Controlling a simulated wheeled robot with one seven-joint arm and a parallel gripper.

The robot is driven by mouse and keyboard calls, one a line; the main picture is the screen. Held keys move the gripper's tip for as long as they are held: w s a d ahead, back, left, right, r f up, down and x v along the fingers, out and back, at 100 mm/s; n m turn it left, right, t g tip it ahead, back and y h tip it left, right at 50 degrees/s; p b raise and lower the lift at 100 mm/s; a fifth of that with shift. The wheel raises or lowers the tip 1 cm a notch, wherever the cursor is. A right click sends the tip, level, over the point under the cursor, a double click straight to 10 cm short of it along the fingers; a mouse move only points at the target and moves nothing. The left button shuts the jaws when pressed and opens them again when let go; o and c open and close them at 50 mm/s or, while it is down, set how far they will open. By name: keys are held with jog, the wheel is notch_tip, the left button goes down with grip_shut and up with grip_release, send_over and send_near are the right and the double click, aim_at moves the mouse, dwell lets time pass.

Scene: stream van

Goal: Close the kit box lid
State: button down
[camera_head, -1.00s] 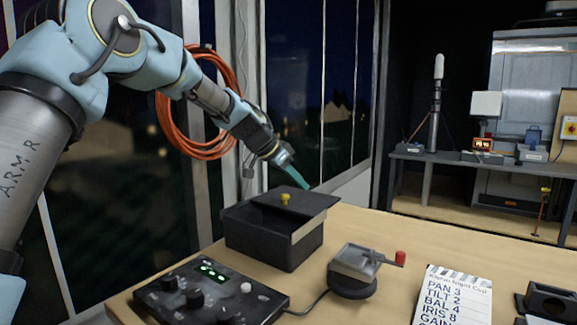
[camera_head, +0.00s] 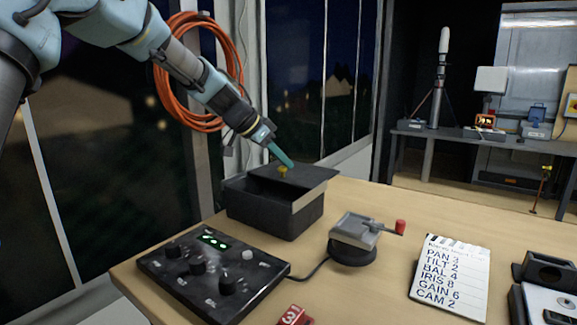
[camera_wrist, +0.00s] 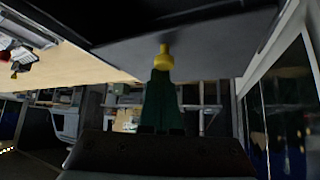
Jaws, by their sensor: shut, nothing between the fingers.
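The dark kit box (camera_head: 270,216) stands on the wooden table at its back left. Its flat lid (camera_head: 312,178) lies over the back and right of the box and overhangs the right side. A dark opening shows at the front left. A yellow knob (camera_head: 283,172) sits on the lid. My gripper (camera_head: 289,163), with teal fingers, is shut and empty, pointing down at the knob. In the wrist view the fingertips (camera_wrist: 161,76) meet the outline of the knob (camera_wrist: 163,58), under the lid (camera_wrist: 205,45); I cannot tell whether they touch.
A control panel (camera_head: 207,269) with knobs lies in front of the box. A crank device (camera_head: 355,238) stands to the right, with a note card (camera_head: 450,277) beyond it. A red numbered block (camera_head: 294,316) is at the front edge. An orange cable coil (camera_head: 205,70) hangs behind my arm.

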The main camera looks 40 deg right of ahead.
jog(key=s+a+b, duration=0.2)
jog(key=a+b, duration=0.5)
jog(key=a, duration=0.2)
jog(key=shift+s+f, duration=0.2)
notch_tip(320, 180, up, 8)
jog(key=a, duration=0.2)
jog(key=shift+w+a+r, duration=0.15)
jog(key=shift+w+a, duration=0.1)
jog(key=shift+a, duration=0.05)
